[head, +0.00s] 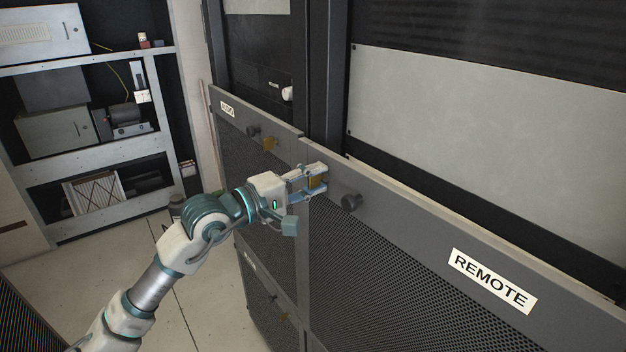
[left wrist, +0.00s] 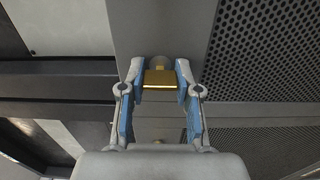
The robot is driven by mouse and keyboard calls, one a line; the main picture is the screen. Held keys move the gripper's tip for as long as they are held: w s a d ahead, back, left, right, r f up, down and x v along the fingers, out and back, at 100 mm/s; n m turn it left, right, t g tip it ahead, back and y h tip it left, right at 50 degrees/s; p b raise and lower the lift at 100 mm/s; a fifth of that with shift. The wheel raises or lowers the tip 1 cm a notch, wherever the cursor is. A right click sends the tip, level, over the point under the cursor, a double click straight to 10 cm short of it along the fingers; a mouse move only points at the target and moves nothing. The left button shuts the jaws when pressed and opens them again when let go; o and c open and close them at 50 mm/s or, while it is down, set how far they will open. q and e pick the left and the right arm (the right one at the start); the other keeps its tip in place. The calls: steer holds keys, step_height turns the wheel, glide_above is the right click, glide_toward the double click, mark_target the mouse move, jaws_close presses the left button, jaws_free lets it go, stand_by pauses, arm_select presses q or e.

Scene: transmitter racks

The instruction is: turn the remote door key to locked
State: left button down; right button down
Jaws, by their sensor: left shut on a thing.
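The remote door (head: 400,215) is a dark grey panel with perforated mesh and a white REMOTE label (head: 492,280). Its brass key (head: 316,182) is near the door's upper left corner, beside a dark round knob (head: 350,202). My left gripper (head: 318,180) is shut on the key, with one finger on each side of it. In the left wrist view the brass key (left wrist: 160,79) shows between the blue-padded fingers (left wrist: 160,76), in front of a grey round base. The lock's marking cannot be read. My right gripper is not in view.
A neighbouring door (head: 250,160) to the left has its own brass key (head: 270,144) and dark knob (head: 253,131). A white shelf rack (head: 85,60) with equipment stands at the far left. Open tiled floor (head: 120,245) lies between.

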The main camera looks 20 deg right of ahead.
arm_select(q)
steer(key=c, duration=0.8)
jaws_free()
steer(key=shift+d+f, duration=0.1)
steer(key=shift+f, duration=0.05)
steer(key=v, duration=1.2)
